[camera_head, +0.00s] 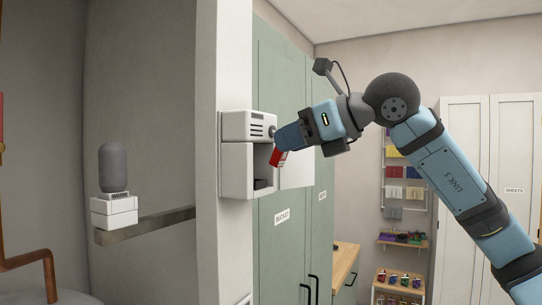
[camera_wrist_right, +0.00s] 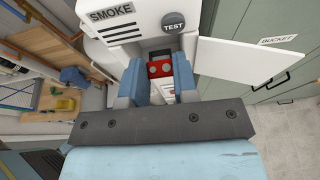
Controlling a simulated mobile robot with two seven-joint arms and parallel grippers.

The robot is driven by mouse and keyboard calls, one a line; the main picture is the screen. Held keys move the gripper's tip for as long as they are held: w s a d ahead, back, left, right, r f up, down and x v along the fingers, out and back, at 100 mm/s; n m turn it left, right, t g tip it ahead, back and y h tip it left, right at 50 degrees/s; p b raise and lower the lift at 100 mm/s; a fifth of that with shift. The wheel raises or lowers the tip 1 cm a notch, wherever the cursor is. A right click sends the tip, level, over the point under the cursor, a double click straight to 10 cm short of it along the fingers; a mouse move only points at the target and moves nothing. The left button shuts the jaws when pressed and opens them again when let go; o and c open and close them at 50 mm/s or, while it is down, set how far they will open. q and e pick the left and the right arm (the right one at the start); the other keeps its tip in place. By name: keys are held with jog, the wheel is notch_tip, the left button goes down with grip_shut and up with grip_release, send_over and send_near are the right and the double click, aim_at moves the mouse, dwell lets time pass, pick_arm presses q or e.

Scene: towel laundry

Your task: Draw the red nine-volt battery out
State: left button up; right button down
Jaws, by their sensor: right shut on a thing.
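The white smoke alarm (camera_head: 236,160) is mounted on the wall edge left of centre in the head view. In the right wrist view its housing (camera_wrist_right: 114,32) shows the SMOKE label and the round TEST button. Its white cover (camera_wrist_right: 255,64) stands swung open to the right. My right gripper (camera_head: 277,151) is shut on the red nine-volt battery (camera_head: 276,158) at the open bay. My left gripper is out of view.
Green cupboard doors (camera_head: 284,215) stand right behind the alarm. A wall ledge (camera_head: 150,224) at left carries a small white box (camera_head: 114,212) with a grey cylinder. Shelves (camera_head: 403,239) with small goods stand further back.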

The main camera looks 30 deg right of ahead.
jog(key=s, duration=0.1)
jog(key=s+b, duration=0.1)
jog(key=s, duration=0.1)
jog(key=shift+d+f, duration=0.1)
jog(key=shift+d, duration=0.3)
jog(key=shift+w+f, duration=0.15)
